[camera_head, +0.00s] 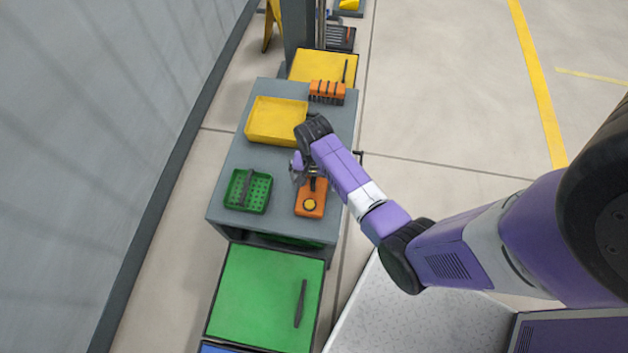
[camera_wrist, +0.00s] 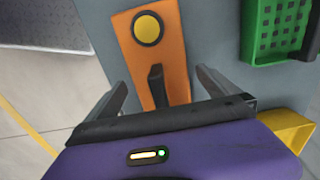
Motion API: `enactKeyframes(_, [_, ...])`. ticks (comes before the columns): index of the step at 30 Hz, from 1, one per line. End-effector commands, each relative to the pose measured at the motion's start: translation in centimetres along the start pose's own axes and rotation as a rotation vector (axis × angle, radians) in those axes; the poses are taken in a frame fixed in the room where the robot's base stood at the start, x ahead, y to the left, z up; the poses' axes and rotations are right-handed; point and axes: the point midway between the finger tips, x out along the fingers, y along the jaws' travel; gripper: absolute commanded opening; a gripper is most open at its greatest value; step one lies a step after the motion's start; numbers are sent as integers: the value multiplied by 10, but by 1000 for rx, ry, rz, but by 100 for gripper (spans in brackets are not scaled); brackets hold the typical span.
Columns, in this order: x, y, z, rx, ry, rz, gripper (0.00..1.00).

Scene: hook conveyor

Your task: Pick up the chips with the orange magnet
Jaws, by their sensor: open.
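An orange flat block (camera_head: 311,205) with a round yellow disc and an upright black handle lies on the grey table; it looks like the orange magnet. It also shows in the wrist view (camera_wrist: 172,45), with the black handle (camera_wrist: 157,86) standing from it. My gripper (camera_wrist: 160,82) is open over the block's handle end, and the handle shows between its two fingers, not gripped. In the head view my gripper (camera_head: 305,172) hangs at the block's far end and hides part of it. I cannot make out any chips.
A yellow tray (camera_head: 252,132) and a slotted orange block (camera_head: 327,92) stand farther back on the table (camera_head: 225,205). A green perforated basket (camera_head: 237,201) is left of the magnet. A green-topped surface (camera_head: 255,290) with a dark tool is in front. Bare floor lies right.

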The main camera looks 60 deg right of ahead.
Motion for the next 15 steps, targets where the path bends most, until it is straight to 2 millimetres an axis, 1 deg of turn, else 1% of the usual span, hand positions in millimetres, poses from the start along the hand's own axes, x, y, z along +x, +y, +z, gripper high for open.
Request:
enactKeyframes(4, [-1, 0, 0, 0, 0, 0, 100])
enactKeyframes(8, [-1, 0, 0, 0, 0, 0, 74])
enactKeyframes(9, [-1, 0, 0, 0, 0, 0, 67])
enactKeyframes(11, [-1, 0, 0, 0, 0, 0, 55])
enactKeyframes(12, [-1, 0, 0, 0, 0, 0, 47])
enactKeyframes(14, [-1, 0, 0, 0, 0, 0, 35])
enactKeyframes(15, [-1, 0, 0, 0, 0, 0, 27])
